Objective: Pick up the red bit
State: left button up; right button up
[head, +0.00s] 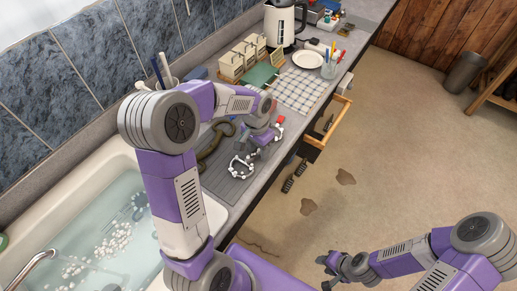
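A small red piece (281,119) shows on the counter just beyond my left gripper; it is too small to tell its full shape. It may be the red bit. A white beaded loop (241,168) lies on the grey ribbed mat (222,180), with more white beads close by my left gripper. My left gripper (268,143) is low over the counter's front edge beside the red piece. Its fingers are too small and partly hidden to tell open from shut. My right gripper (326,268) is out over the floor, far from the counter, its fingers unclear.
An open drawer (338,114) juts out right of my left gripper. A checked cloth (298,90), white plate (308,60), glass of pens (329,68), wooden boxes (232,66) and kettle (284,22) stand farther along. A water-filled sink (75,185) is at left. Floor at right is mostly clear.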

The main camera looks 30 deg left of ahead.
pick_arm(q)
grip_shut()
jog(key=shift+r, duration=0.1)
